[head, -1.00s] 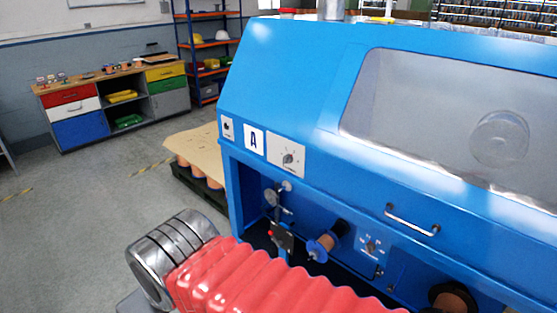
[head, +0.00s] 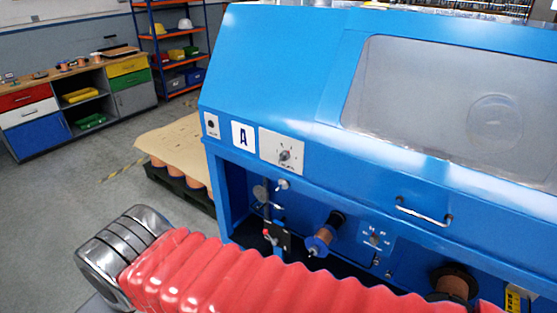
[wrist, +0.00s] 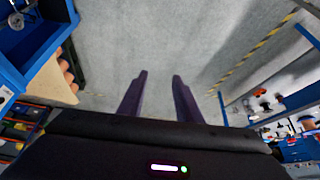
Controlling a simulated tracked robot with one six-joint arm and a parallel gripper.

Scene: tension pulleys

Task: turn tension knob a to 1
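A dial knob (head: 284,155) on a pale plate sits just right of the sign. A second small knob (head: 375,239) with marks around it is on the lower panel, right of a copper spool (head: 325,236). I cannot tell which is tension knob a, and the settings are too small to read. My gripper (wrist: 159,78) is open and empty in the wrist view, pointing over bare floor, away from both knobs.
A pallet with a cardboard sheet (head: 172,140) stands left of the machine. A handle (head: 424,213) sticks out below the window. A workbench (head: 75,100) and shelf rack (head: 172,45) stand behind. Grey floor (head: 50,210) at left is clear.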

